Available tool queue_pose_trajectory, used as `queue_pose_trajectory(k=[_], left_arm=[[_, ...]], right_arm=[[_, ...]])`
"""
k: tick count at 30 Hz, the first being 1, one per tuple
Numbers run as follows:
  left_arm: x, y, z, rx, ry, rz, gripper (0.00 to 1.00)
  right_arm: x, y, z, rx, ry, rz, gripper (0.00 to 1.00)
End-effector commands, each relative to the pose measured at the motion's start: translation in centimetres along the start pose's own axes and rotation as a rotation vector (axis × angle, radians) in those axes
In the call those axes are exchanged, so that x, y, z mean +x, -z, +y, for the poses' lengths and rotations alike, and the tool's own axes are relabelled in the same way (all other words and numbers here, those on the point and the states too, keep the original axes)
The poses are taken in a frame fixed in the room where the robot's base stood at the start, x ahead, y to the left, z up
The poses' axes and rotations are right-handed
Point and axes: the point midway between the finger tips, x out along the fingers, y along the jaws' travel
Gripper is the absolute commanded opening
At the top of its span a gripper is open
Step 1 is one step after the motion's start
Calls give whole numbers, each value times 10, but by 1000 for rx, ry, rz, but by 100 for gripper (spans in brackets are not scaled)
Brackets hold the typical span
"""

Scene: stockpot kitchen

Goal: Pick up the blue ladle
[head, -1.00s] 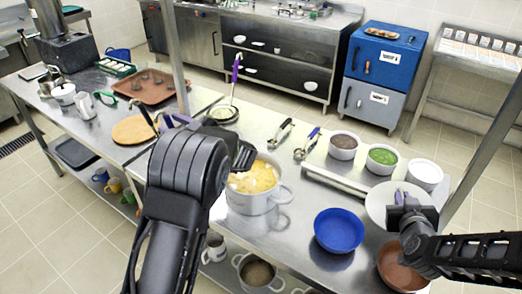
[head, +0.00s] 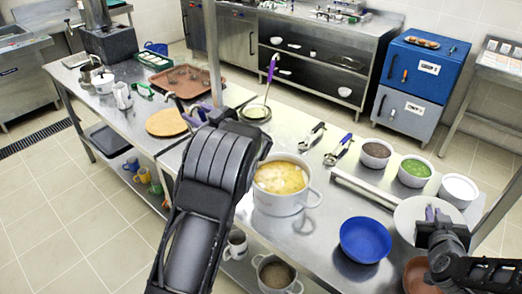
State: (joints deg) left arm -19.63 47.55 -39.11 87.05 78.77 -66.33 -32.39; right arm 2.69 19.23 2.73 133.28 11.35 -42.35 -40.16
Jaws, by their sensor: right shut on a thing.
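A ladle with a violet-blue handle (head: 272,68) stands upright at the back edge of the steel table, its lower end at a small round pale-green dish (head: 257,112). I see no other ladle that is plainly blue. My right gripper (head: 431,213) is at the right, shut on the white plate (head: 408,212), far from the ladle. My left arm crosses the middle. Only violet parts of the left gripper (head: 203,111) show past it, left of the ladle, and its jaws are mostly hidden. A dark handle (head: 180,105) shows beside them.
A pot of yellow soup (head: 284,203) stands right of my left arm. A round wooden board (head: 167,122) and brown tray (head: 185,80) are at left.

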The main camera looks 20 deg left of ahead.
Motion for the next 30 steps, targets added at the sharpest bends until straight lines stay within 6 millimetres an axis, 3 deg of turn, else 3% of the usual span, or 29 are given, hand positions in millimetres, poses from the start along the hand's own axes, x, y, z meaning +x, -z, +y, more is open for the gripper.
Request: queue_pose_trajectory(k=[10, 24, 30], left_arm=[[0, 0, 0, 0, 0, 0, 40], [0, 0, 0, 0, 0, 0, 2], [0, 0, 0, 0, 0, 0, 0]], right_arm=[[0, 1, 0, 0, 0, 1, 0], [0, 1, 0, 0, 0, 1, 0], [0, 1, 0, 0, 0, 1, 0]])
